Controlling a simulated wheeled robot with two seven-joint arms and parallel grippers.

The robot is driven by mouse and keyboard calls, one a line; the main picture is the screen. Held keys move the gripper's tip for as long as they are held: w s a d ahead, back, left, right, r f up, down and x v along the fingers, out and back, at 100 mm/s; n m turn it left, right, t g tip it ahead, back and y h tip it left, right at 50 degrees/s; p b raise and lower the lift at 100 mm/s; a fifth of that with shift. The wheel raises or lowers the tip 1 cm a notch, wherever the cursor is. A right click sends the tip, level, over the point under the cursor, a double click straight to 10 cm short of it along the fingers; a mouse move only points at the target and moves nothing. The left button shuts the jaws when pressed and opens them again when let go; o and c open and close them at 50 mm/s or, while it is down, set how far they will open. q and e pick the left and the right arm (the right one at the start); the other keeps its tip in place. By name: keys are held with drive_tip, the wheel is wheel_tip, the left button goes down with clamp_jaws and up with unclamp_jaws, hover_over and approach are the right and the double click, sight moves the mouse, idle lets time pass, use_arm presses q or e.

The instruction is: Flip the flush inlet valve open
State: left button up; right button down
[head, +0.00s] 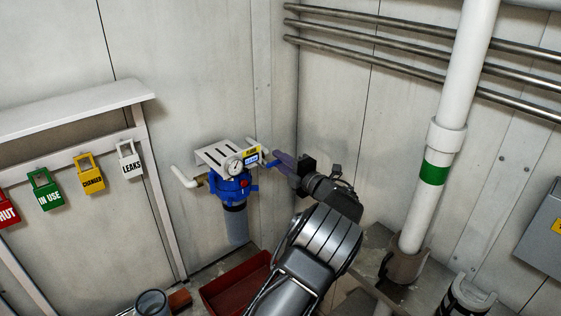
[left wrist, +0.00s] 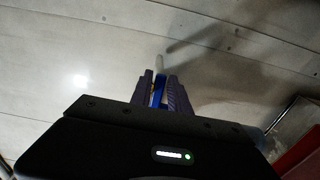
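The flush inlet valve's blue lever (head: 269,163) sticks out at the right side of a wall-mounted filter unit with a blue head (head: 232,188). A yellow label (head: 253,151) is just above it. My left gripper (head: 282,161) reaches the lever from the right, its purple fingers at the lever's outer end. In the left wrist view, the blue lever (left wrist: 158,91) stands between the two close-set fingers (left wrist: 160,88), which look shut on it. The fingers hide part of the lever. My right gripper is not in view.
A gauge (head: 234,164) and white bracket (head: 225,150) sit beside the valve. A white pipe (head: 433,150) with a green band rises at the right. A red tray (head: 222,290) lies below. Hanging tags, such as the green one (head: 47,192), are at left.

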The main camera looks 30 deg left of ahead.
use_arm(q)
drive_tip(key=shift+d, duration=0.1)
drive_tip(key=b+v, duration=0.2)
drive_tip(key=v, duration=0.5)
drive_tip(key=shift+d, duration=0.3)
drive_tip(key=shift+s, duration=0.15)
